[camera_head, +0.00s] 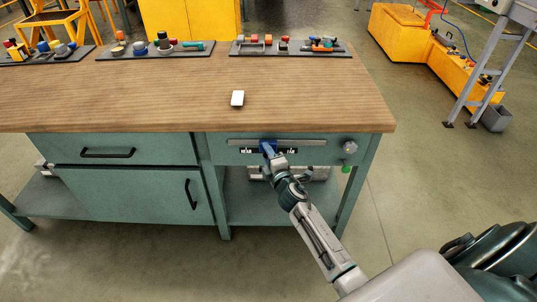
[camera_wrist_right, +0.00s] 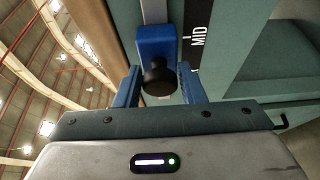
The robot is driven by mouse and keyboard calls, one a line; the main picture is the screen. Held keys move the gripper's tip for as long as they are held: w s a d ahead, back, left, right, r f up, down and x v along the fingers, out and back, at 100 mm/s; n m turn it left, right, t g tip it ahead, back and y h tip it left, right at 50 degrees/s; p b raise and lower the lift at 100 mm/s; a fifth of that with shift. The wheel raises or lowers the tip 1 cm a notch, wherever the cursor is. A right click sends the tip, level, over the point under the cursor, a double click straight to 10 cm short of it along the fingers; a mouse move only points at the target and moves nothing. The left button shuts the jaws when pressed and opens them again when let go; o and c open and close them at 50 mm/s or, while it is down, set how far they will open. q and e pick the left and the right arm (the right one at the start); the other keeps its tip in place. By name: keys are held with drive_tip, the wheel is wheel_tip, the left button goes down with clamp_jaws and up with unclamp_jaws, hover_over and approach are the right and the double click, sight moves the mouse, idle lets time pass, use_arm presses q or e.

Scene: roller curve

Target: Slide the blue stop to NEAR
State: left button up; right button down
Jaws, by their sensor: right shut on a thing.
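The blue stop (camera_wrist_right: 156,42) is a blue block with a black round knob (camera_wrist_right: 157,78). It sits on a pale metal rail (camera_head: 312,142) along the front of the green workbench. My right gripper (camera_wrist_right: 159,82) has its blue fingers on both sides of the knob and is shut on the stop. A black label reading MID (camera_wrist_right: 198,40) lies just right of the stop in the right wrist view. My left gripper is not in view.
A round knob (camera_head: 350,147) and a green piece (camera_head: 346,169) are right of the rail. A drawer handle (camera_head: 107,153) is at left.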

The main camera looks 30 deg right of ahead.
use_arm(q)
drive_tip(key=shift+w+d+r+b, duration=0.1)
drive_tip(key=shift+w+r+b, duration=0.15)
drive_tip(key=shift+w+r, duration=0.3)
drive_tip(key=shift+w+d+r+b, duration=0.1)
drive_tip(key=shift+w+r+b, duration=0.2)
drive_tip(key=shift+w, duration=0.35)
use_arm(e)
drive_tip(key=w+a, duration=0.3)
drive_tip(key=a, duration=0.4)
drive_tip(key=shift+w, duration=0.35)
drive_tip(key=shift+a, duration=0.1)
drive_tip(key=c, duration=1.1)
unclamp_jaws()
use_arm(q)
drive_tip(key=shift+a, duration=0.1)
use_arm(e)
drive_tip(key=shift+w+a, duration=0.1)
drive_tip(key=shift+a, duration=0.05)
